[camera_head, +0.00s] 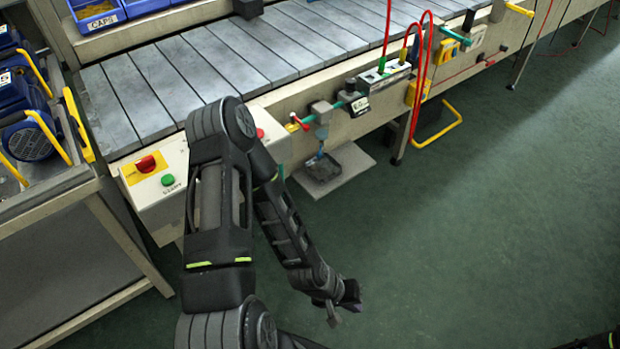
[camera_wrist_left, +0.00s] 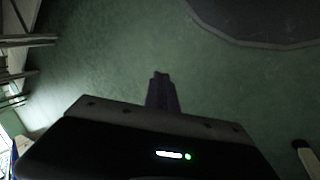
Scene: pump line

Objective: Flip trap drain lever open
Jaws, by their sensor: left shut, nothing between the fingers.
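The trap (camera_head: 321,114) is a small grey unit on the pipe along the conveyor's front side, with a bowl below it. A small blue lever (camera_head: 318,156) shows under the bowl, and I take it as the drain lever; its exact position is too small to tell. My left gripper (camera_head: 347,298) hangs low over the green floor, well in front of and below the trap and apart from it. In the left wrist view its dark fingers (camera_wrist_left: 162,92) are together and empty, with floor beyond. My right gripper is out of frame.
A dark drip tray (camera_head: 325,172) sits on a pale plate under the trap. A red-handled valve (camera_head: 299,123) is left of the trap. A control box (camera_head: 157,185) with red and green buttons and a cart (camera_head: 75,200) stand left. Red hoses hang right. Floor at right is clear.

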